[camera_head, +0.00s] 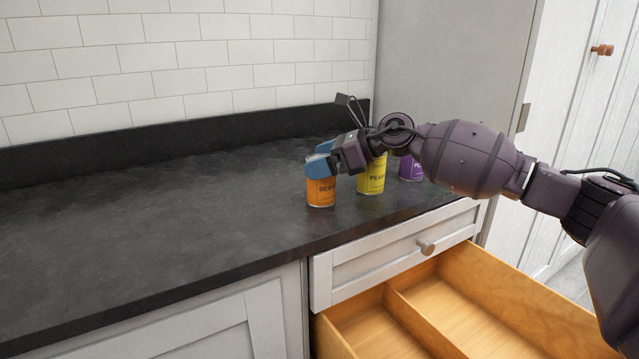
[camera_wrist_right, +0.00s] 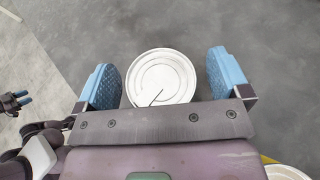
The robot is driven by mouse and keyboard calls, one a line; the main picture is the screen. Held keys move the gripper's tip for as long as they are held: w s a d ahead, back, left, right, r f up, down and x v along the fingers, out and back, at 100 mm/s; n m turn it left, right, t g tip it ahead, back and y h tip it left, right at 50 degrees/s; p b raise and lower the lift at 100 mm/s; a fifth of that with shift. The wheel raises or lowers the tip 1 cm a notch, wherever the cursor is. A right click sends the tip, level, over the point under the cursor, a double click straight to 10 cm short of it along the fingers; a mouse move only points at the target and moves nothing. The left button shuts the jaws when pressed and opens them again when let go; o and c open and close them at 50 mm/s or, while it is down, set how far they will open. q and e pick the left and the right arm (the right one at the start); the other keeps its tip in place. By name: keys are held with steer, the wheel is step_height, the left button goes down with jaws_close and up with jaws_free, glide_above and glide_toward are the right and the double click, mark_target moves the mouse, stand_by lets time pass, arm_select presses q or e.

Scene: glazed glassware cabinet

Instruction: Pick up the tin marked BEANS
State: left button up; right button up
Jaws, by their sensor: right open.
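The orange tin marked BEANS (camera_head: 321,191) stands upright on the dark countertop, the leftmost of three tins. My right gripper (camera_head: 318,165) is at the top of this tin, pointing down at it, with its blue fingers open. In the right wrist view the tin's round pale lid (camera_wrist_right: 160,78) lies between the two blue fingers of the right gripper (camera_wrist_right: 172,82), with a gap on each side. The gripper hides part of the tin's top in the head view.
A yellow tin (camera_head: 371,178) stands just right of the BEANS tin, and a purple tin (camera_head: 411,168) stands farther right, partly behind my arm. An open wooden drawer (camera_head: 470,300) juts out below the counter's front edge. The countertop (camera_head: 150,220) to the left is clear.

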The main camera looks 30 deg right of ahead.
steer(key=shift+r, duration=0.1)
steer(key=c, duration=1.2)
